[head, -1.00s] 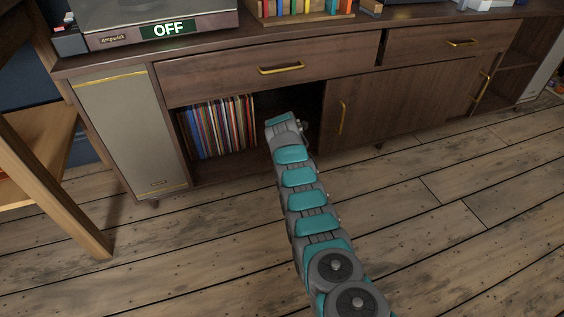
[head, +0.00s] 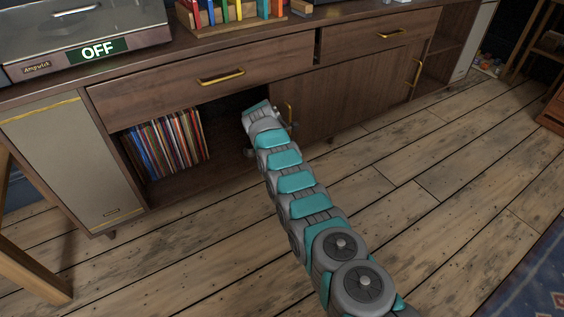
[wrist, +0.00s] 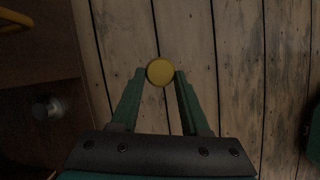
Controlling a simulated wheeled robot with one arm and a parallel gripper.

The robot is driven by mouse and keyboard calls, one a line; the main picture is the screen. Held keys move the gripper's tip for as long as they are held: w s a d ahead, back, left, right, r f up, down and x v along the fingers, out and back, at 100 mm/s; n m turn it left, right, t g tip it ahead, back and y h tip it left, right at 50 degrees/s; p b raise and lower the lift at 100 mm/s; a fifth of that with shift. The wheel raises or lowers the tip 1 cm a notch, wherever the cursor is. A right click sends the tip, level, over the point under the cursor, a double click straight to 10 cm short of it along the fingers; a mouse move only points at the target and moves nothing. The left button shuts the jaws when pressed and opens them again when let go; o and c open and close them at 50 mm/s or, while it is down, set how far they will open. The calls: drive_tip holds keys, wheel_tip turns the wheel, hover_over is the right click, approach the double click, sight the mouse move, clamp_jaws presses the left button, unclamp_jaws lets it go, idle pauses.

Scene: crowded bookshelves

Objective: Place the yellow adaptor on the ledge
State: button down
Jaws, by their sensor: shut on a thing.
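The yellow adaptor (wrist: 160,72) shows in the wrist view as a small round yellow disc. My gripper (wrist: 160,82) is shut on it, with one green finger on each side. Wooden floorboards show below the adaptor in that view. In the head view my arm reaches to the open cubby of the cabinet, and its end (head: 262,112) hides the fingers and the adaptor. I cannot tell which surface is the ledge; the cabinet top (head: 290,36) is a long flat wooden surface.
Records (head: 165,145) stand in the open cubby left of my arm. A turntable (head: 85,40) with an OFF sign and a colourful book rack (head: 235,15) stand on the cabinet. A drawer handle (head: 221,77) sticks out above the cubby. The wooden floor (head: 420,180) at right is clear.

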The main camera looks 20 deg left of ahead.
drive_tip(key=shift+d+r+m, duration=0.15)
drive_tip(key=shift+d+m, duration=0.15)
drive_tip(key=shift+d, duration=0.15)
drive_tip(key=shift+w+d+r, duration=0.1)
drive_tip(key=shift+d+r, duration=0.05)
drive_tip(key=shift+d+m, duration=0.25)
drive_tip(key=shift+m, duration=0.05)
drive_tip(key=shift+d, duration=0.1)
drive_tip(key=shift+d+r, duration=0.1)
drive_tip(key=shift+r, duration=0.1)
drive_tip(key=shift+d+r+m, duration=0.2)
drive_tip(key=shift+d+m, duration=0.1)
drive_tip(key=shift+d+h, duration=0.15)
drive_tip(key=shift+h, duration=0.15)
drive_tip(key=shift+d+g, duration=0.3)
drive_tip(key=shift+d, duration=0.05)
